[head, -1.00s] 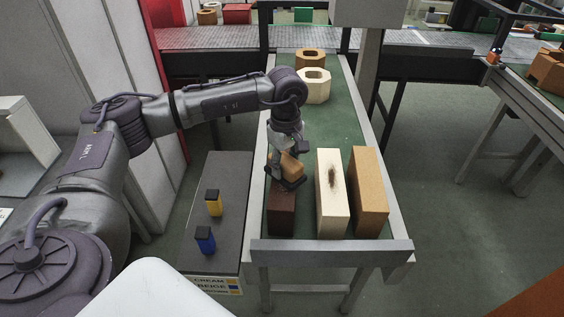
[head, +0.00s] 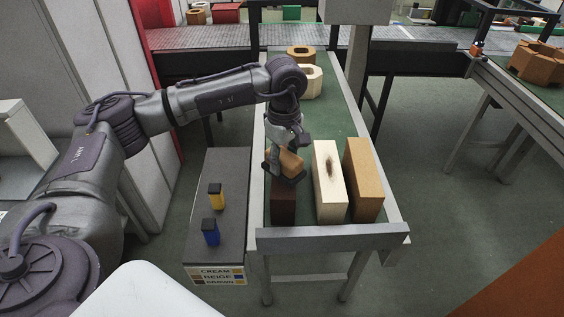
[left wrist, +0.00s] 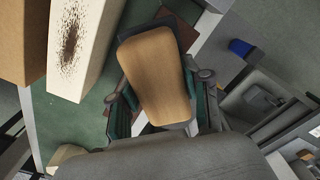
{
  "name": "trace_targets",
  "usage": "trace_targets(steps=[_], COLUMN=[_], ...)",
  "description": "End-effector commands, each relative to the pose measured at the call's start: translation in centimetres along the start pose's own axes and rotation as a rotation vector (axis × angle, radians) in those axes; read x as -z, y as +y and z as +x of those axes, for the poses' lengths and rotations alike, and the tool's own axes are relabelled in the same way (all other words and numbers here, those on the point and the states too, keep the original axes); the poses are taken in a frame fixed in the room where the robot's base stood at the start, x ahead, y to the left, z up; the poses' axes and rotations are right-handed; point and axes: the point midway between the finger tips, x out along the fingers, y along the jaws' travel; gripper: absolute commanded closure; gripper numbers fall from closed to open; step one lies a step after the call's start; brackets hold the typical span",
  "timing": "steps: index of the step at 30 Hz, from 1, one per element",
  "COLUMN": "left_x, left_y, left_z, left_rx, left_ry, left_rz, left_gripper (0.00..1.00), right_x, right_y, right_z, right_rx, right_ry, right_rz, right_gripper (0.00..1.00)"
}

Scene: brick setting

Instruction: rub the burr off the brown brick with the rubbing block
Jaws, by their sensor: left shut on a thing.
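The brown brick (head: 283,207) stands upright at the near left of the green belt, dark brown. My left gripper (head: 284,170) is shut on the tan rubbing block (head: 291,162) over the top of the brown brick. In the left wrist view the rubbing block (left wrist: 160,75) fills the space between the fingers and hides most of the brown brick (left wrist: 183,30). I cannot tell whether block and brick touch, and the burr is hidden. My right gripper is not in view.
A cream brick (head: 326,190) with a dark speckled mark stands right of the brown one, then a beige brick (head: 364,185). A yellow marker (head: 216,201) and a blue one (head: 210,236) stand on the side shelf (head: 233,178). Hollow bricks sit farther up the belt.

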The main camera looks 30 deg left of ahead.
Motion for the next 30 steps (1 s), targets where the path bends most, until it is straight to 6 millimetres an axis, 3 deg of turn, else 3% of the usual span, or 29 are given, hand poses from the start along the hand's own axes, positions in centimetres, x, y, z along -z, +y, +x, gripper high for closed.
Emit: trace_targets(steps=[12, 30], left_x=[-0.7, -0.8], left_y=[0.1, 0.1], left_z=[-3.9, -4.0], left_rx=[-0.004, -0.003], left_ry=[-0.001, 0.0], left_rz=[-0.005, -0.006], left_gripper=[0.85, 0.85], right_x=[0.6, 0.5], right_y=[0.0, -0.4], right_z=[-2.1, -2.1], right_rx=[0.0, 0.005], right_ry=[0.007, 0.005], right_rz=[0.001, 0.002], right_gripper=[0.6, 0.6])
